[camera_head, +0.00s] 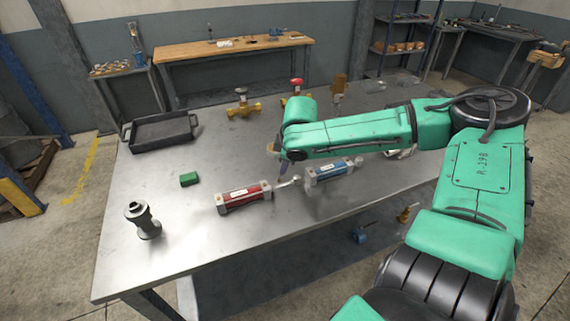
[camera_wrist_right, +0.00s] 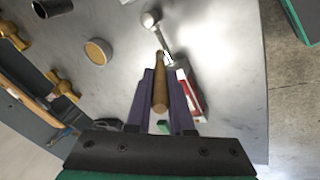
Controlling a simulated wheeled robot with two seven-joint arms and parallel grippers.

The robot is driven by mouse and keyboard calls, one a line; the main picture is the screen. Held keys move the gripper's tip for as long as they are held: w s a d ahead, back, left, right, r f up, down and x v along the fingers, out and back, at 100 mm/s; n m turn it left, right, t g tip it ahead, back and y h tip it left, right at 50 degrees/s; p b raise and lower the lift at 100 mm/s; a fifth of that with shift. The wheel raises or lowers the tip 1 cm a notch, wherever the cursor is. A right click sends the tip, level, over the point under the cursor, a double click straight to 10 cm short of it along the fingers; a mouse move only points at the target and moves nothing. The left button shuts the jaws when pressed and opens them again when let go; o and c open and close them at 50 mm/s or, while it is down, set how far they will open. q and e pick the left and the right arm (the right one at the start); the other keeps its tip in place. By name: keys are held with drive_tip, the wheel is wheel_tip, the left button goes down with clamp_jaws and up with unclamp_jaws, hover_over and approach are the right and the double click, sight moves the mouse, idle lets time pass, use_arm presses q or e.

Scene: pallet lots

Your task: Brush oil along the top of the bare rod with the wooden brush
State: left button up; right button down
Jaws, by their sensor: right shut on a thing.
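A red cylinder (camera_head: 244,197) with a white label lies on the metal table. Its bare silver rod (camera_head: 288,182) points right; it also shows in the right wrist view (camera_wrist_right: 159,34), ending in a rounded silver tip. My right gripper (camera_head: 279,165) is over the rod, close to the cylinder's rod end. In the right wrist view its purple fingers (camera_wrist_right: 161,82) are shut on the wooden brush (camera_wrist_right: 159,95). The brush's far end is at or just above the rod; I cannot tell if it touches. My left gripper is not in view.
A blue cylinder (camera_head: 331,170) lies just right of the rod. A green block (camera_head: 189,179), a grey flanged part (camera_head: 143,220) and a black tray (camera_head: 161,131) are on the left. Brass valves (camera_head: 243,104) stand behind.

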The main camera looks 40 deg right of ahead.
drive_tip(key=shift+s, duration=0.1)
drive_tip(key=shift+f+b, duration=0.45)
drive_tip(key=shift+f, duration=0.1)
idle(0.5)
drive_tip(key=shift+r, duration=0.15)
drive_tip(key=shift+p, duration=0.35)
drive_tip(key=shift+s+d+p, duration=0.3)
drive_tip(key=shift+d+p, duration=0.4)
drive_tip(key=shift+d, duration=0.15)
